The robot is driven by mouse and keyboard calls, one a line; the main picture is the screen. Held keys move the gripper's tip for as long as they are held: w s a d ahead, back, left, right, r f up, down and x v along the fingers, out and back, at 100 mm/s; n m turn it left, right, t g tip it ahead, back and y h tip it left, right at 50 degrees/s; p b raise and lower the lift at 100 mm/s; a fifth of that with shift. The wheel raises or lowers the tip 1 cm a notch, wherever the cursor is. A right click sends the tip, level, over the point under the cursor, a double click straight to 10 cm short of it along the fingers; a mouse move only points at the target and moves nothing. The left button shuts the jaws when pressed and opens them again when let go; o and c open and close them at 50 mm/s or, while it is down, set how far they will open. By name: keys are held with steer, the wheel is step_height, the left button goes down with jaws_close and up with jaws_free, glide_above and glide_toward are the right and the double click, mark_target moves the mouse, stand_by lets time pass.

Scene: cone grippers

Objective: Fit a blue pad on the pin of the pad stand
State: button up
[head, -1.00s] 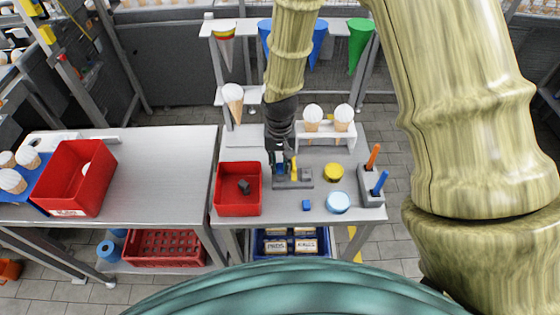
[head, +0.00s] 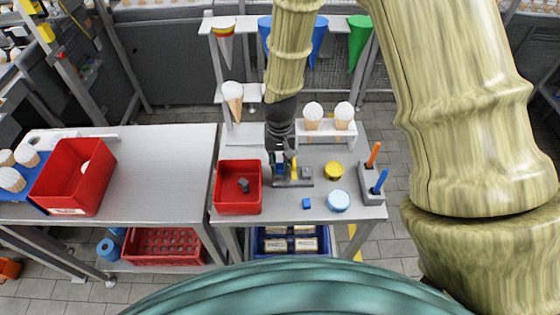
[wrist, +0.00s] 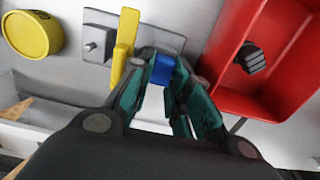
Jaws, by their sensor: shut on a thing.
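The grey pad stand (head: 306,181) lies on the table right of the red bin. In the wrist view the stand's plate (wrist: 168,43) shows a short grey pin (wrist: 91,47) on its left, bare. A yellow upright piece (wrist: 123,46) stands between that pin and my gripper. My gripper (wrist: 163,72) is shut on a blue pad (wrist: 161,70), held between its teal fingertips by the right end of the stand. I cannot tell whether the pad touches the stand. Another blue block (head: 306,204) lies on the table in front of the stand.
The red bin (head: 239,205) holds a dark grey piece (head: 243,186). A yellow round tub (head: 334,170), a light blue round tub (head: 339,201) and a grey holder (head: 372,203) with orange and blue sticks stand to the right. A white cone rack (head: 327,134) is behind.

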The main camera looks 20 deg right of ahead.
steer(key=shift+f, duration=0.3)
stand_by(0.5)
steer(key=o, duration=0.9)
steer(key=shift+a, duration=0.1)
steer(key=shift+c, duration=0.2)
steer(key=shift+r, duration=0.1)
steer(key=shift+o, duration=0.7)
steer(key=shift+r+p, duration=1.8)
steer(key=shift+r, duration=0.6)
steer(key=shift+s, duration=0.1)
